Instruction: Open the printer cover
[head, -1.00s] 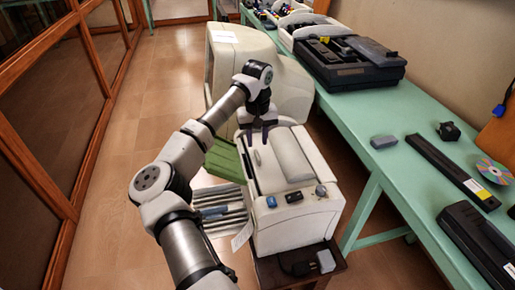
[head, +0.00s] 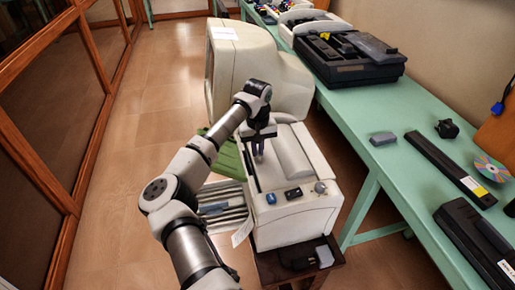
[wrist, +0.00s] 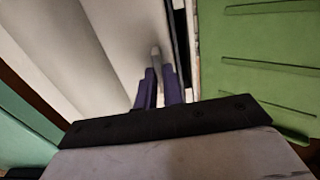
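The printer (head: 296,222) is a white box on a small dark stand, with a light cover (head: 290,158) on top that looks closed. A small grey handle (wrist: 155,58) on the cover shows at my fingertips in the wrist view; in the head view my gripper hides it. My gripper (head: 258,152) points down over the left part of the cover. Its purple fingers (wrist: 160,88) are close together, one on each side of the handle, and appear shut on it. The exact contact is partly hidden.
A large beige monitor-like casing (head: 255,75) stands behind the printer. A green table (head: 385,165) on the right carries a black device (head: 350,60), a disc (head: 490,170) and other hardware. A green ribbed panel (wrist: 255,60) lies left of the printer. Floor is clear further left.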

